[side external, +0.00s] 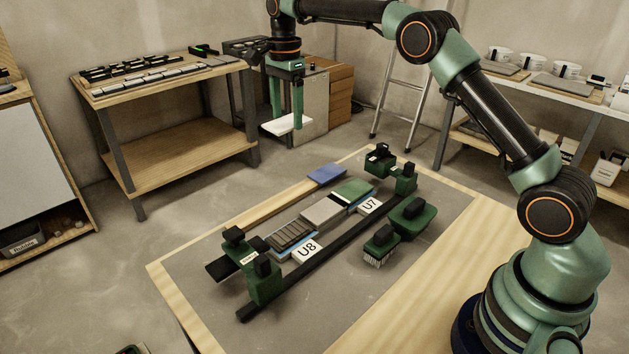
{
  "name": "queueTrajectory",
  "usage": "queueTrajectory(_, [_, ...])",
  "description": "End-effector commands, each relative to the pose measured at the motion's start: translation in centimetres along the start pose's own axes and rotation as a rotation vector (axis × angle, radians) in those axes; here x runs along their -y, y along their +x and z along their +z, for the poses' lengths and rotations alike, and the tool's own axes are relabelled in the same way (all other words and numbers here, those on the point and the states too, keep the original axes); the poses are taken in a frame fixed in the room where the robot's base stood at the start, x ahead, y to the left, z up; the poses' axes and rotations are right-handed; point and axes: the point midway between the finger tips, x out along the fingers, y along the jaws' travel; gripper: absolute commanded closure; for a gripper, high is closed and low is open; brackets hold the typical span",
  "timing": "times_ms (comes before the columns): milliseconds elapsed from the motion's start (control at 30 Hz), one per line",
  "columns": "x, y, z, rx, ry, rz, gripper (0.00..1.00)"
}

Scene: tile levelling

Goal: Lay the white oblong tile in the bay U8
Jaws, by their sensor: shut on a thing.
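The white oblong tile (287,125) hangs level or nearly so in my gripper (287,112), whose two green fingers are shut on it. It is in the air at the upper middle, beyond the far edge of the work table and well away from the bay. The bay U8 (290,235) lies in the near-left part of the row, beside the white label U8 (307,250). A dark grey ribbed surface shows in it, with no tile on top. A light grey piece (322,211) adjoins it on the right.
A green piece (354,190) lies farther along by the label U7 (371,205). Green blocks with black knobs (264,280) stand at the row's ends, along a black rail (330,247). A green-backed brush (381,245) and a blue piece (326,173) lie nearby.

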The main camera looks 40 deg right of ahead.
Motion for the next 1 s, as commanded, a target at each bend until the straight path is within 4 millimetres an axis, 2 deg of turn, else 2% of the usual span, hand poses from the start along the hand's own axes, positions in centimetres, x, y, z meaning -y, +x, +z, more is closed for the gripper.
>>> queueTrajectory(133, [-0.7,0.8,1.5,0.000,-0.003,0.003,0.57])
queueTrajectory(267, [-1.9,2.5,3.5,0.000,-0.004,0.004,0.57])
queueTrajectory(600, [-7.1,7.1,8.1,0.000,-0.003,0.001,0.57])
queueTrajectory(800, [-9.8,8.9,9.4,0.000,-0.002,0.000,0.57])
queueTrajectory(1000, [-10.9,9.7,9.8,0.000,0.000,-0.001,0.57])
